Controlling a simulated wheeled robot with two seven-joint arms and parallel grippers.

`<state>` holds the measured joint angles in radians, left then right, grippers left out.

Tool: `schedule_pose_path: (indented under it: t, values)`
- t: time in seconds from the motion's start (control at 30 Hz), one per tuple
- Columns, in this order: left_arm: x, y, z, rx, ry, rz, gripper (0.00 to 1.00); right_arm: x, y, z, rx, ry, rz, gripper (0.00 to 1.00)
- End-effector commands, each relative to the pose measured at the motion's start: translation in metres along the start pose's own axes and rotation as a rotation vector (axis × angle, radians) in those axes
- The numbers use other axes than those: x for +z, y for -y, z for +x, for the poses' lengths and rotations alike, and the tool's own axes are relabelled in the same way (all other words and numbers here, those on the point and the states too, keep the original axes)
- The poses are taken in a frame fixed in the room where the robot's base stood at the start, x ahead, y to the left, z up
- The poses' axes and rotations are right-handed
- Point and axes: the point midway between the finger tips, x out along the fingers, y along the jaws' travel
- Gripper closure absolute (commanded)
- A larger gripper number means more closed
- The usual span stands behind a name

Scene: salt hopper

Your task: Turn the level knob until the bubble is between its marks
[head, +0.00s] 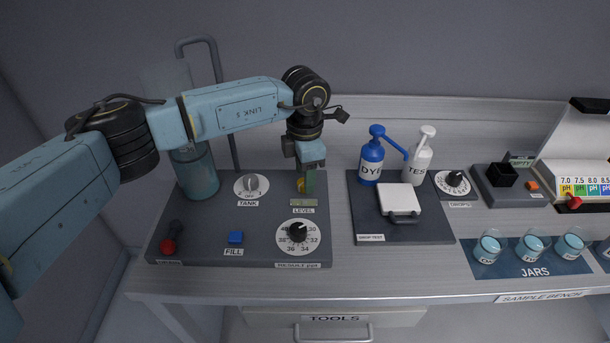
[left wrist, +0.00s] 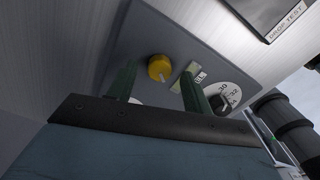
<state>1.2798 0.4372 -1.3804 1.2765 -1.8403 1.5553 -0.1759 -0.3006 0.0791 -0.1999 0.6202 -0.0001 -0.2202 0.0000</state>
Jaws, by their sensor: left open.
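The level knob (left wrist: 160,68) is a round yellow knob on the grey panel, and it shows in the left wrist view between my finger tips. In the head view the yellow knob (head: 301,185) is partly hidden by my left gripper (head: 308,182). My left gripper also shows in the left wrist view (left wrist: 158,88), with its two dark green fingers apart, one on each side of the knob. I cannot tell whether they touch it. The level vial (head: 303,203) lies just in front of the knob; its bubble is too small to make out. My right gripper is not in view.
The panel (head: 205,248) also bears a tank knob (head: 251,185), a numbered black dial (head: 298,232), a blue fill button (head: 235,237) and a red-ended lever (head: 169,246). A clear tank (head: 196,175) stands behind left.

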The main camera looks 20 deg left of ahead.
Motion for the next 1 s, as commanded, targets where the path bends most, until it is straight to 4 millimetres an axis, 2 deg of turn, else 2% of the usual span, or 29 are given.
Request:
schedule_pose_path:
  t: [0.3, 0.5, 0.7, 1.0]
  values:
    - [0.001, -0.001, -0.072, 0.004, 0.004, 0.001, 0.50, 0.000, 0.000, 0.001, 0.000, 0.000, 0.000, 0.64]
    - [0.001, 0.000, -0.105, 0.002, 0.003, 0.000, 0.50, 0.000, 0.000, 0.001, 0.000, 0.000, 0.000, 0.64]
    - [0.000, 0.000, -0.119, 0.001, 0.001, 0.000, 0.50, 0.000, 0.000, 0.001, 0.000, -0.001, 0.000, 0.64]
    - [0.000, 0.000, -0.119, 0.001, 0.001, 0.001, 0.50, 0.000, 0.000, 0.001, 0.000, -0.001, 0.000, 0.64]
